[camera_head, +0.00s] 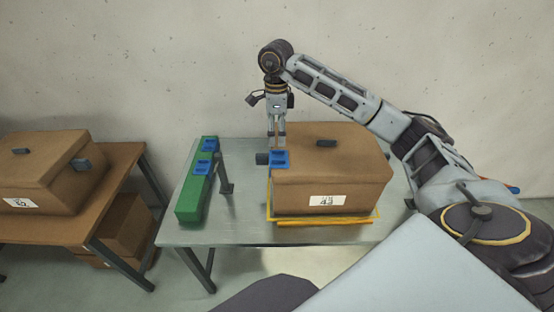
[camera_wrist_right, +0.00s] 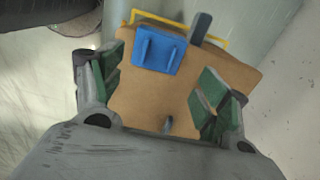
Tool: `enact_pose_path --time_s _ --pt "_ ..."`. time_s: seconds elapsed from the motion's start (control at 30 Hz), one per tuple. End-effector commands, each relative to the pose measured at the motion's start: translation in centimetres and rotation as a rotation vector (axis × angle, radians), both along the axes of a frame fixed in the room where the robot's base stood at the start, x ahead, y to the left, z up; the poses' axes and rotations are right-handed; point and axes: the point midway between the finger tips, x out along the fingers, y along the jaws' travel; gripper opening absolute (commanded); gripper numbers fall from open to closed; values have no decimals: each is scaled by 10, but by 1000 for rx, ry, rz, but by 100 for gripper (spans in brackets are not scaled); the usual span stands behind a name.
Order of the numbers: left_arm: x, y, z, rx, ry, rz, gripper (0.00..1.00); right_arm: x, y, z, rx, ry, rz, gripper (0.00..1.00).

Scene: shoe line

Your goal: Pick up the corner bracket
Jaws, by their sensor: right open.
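A blue corner bracket (camera_head: 279,160) sits at the left edge of the brown box's top (camera_head: 345,158). It also shows in the right wrist view (camera_wrist_right: 158,52), with two raised ribs. My right gripper (camera_head: 277,143) points down just above this bracket in the head view. In the right wrist view its green-padded fingers (camera_wrist_right: 158,88) are spread, with nothing between them but the box top below. The bracket appears beyond the fingertips there; I cannot tell whether they touch it. Two more blue brackets, one farther back (camera_head: 210,145) and one nearer (camera_head: 201,167), rest on a green rail. My left gripper is not in view.
The green rail (camera_head: 187,208) lies along the left of the grey table (camera_head: 235,232). A dark post (camera_head: 225,178) stands beside it. The box rests on a yellow frame (camera_head: 325,222). Another brown box (camera_head: 45,180) stands on a brown table at left.

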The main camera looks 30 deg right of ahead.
Motion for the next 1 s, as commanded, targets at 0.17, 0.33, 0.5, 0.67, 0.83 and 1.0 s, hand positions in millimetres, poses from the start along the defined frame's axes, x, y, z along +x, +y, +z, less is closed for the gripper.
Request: enact_pose_path --time_s 0.17,0.33,0.5,0.67,0.83,1.0 --pt "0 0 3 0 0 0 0 0 0 -20 -1 2 -1 75" --pt "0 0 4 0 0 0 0 0 0 -32 0 0 0 75" --pt "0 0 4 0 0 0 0 0 0 -35 -1 -1 0 75" --pt "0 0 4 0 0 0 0 0 0 -35 -1 -1 0 75" --pt "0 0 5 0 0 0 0 -1 0 -37 -1 1 0 75" --pt "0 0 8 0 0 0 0 -2 -1 -44 0 1 0 75"
